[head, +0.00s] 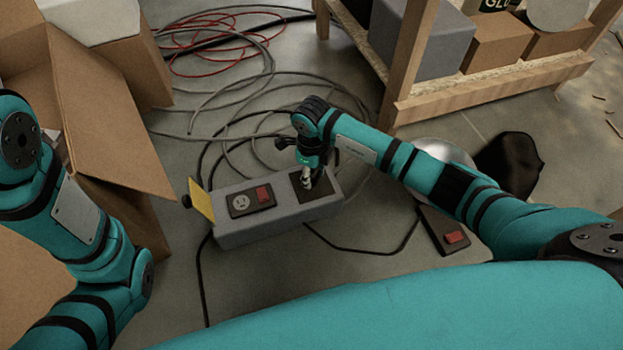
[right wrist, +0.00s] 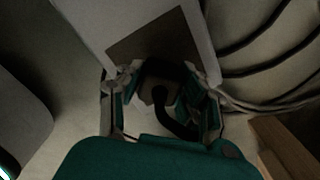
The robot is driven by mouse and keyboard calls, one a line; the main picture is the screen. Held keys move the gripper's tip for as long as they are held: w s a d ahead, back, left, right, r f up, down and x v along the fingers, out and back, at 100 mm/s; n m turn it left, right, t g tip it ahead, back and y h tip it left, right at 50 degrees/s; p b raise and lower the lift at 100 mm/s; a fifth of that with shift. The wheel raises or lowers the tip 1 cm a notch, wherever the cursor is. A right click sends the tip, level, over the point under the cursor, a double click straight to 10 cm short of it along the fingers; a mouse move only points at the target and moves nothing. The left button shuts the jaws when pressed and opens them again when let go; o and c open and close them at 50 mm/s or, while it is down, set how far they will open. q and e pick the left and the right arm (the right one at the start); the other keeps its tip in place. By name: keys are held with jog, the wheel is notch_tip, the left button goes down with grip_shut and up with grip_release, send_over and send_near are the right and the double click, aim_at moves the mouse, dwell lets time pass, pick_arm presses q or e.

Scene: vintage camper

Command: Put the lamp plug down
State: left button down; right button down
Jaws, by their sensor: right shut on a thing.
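My right gripper (head: 307,181) points down over the dark square pad (head: 322,196) at the right end of a grey power box (head: 265,232). In the right wrist view, its fingers (right wrist: 164,88) are closed on the dark lamp plug (right wrist: 150,92), whose cord bends back toward the wrist. The plug is over the dark pad (right wrist: 135,48); I cannot tell whether it touches it. The box also has a round socket (head: 240,203) and a red switch (head: 263,193). My left arm shows at the left, but its gripper is out of view.
A yellow flap (head: 201,201) stands at the box's left end. Cables (head: 240,95) lie coiled behind it. An open cardboard box (head: 105,130) is at the left, a wooden shelf (head: 490,82) at the back right. A base with a red switch (head: 455,237) lies at the right.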

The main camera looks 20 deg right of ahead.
jog(key=shift+f, duration=0.2)
jog(key=shift+f, duration=0.65)
jog(key=c, duration=0.9)
grip_release()
jog(key=shift+o, duration=0.2)
jog(key=shift+r, duration=0.1)
